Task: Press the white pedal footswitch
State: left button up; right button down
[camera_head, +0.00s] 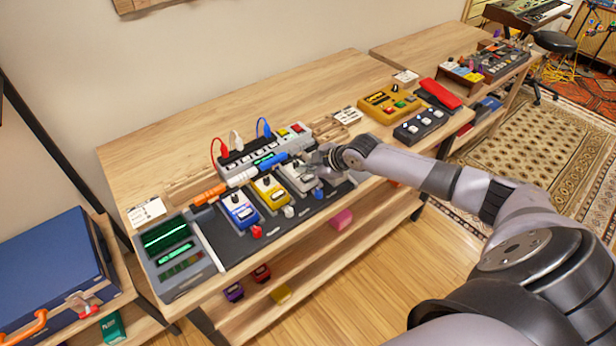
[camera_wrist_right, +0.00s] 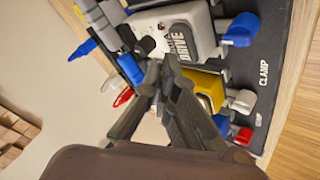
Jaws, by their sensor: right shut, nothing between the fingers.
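The white pedal (camera_head: 302,181) stands on the dark pedal board beside the yellow pedal (camera_head: 270,191). In the right wrist view the white pedal (camera_wrist_right: 198,22) has a dark plate reading "DRIVE" (camera_wrist_right: 182,42) and small knobs. A blue clamp knob (camera_wrist_right: 240,30) sits at its front end; it also shows in the head view (camera_head: 318,193). My right gripper (camera_head: 314,161) is shut and empty, over the back, knob end of the white pedal. Its fingertips (camera_wrist_right: 158,68) overlap the pedal's edge; I cannot tell whether they touch. My left gripper is not in view.
A blue-and-white pedal (camera_head: 240,210) stands left of the yellow one. A grey unit with coloured cables (camera_head: 262,147) lies behind the pedals. A mustard box (camera_head: 388,103) and a dark box with white knobs (camera_head: 421,126) stand right on the wooden bench (camera_head: 170,145).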

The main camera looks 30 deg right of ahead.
aim_at(307, 179)
jog(key=shift+f, duration=0.1)
jog(key=shift+f, duration=0.35)
jog(key=shift+s+f+b, duration=0.1)
jog(key=shift+f+b, duration=0.45)
jog(key=shift+b, duration=0.1)
dwell(0.7)
dwell(0.4)
jog(key=shift+r+p, duration=0.75)
jog(key=shift+r, duration=0.2)
jog(key=shift+r, duration=0.1)
notch_tip(307, 179, up, 5)
jog(key=p, duration=0.4)
dwell(0.3)
